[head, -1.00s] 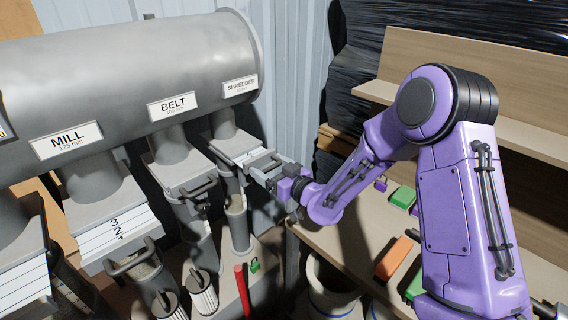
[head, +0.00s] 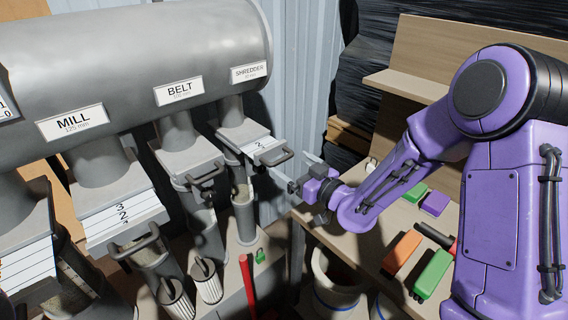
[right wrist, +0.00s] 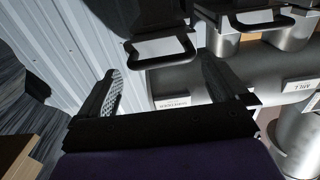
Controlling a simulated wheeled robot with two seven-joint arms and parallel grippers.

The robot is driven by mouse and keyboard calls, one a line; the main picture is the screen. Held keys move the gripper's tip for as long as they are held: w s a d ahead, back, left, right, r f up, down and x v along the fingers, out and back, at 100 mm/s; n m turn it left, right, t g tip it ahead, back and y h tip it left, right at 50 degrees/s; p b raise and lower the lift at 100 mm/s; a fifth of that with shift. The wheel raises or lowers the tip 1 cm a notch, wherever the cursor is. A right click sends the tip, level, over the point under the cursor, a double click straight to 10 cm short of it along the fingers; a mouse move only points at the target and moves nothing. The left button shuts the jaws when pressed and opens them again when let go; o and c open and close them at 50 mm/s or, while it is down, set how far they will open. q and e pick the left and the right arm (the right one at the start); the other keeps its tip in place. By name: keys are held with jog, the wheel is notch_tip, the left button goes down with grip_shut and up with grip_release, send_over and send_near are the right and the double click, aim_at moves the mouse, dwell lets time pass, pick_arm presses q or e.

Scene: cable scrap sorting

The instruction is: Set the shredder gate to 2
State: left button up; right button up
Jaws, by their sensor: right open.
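The shredder gate (head: 258,146) is a pale sliding plate under the pipe stub below the SHREDDER label (head: 250,72). It is pulled partly out, and a dark mark that looks like a 2 shows on it. Its dark handle (head: 274,158) is at the plate's front end; a dark handle (right wrist: 160,50) also shows ahead in the right wrist view. My right gripper (head: 300,173) is open and empty, to the right of the handle and apart from it. In the right wrist view its two fingers (right wrist: 160,72) stand wide apart with nothing between them. My left gripper is out of view.
The BELT gate (head: 190,160) and MILL gate (head: 120,215) stand to the left with their own handles. A shelf at right holds green, purple and orange blocks (head: 402,250). A red rod (head: 246,280) and a bin (head: 335,275) are below. A corrugated wall is behind.

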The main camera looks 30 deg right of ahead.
jog(key=b+v, duration=0.1)
jog(key=v, duration=0.5)
jog(key=shift+s, duration=0.1)
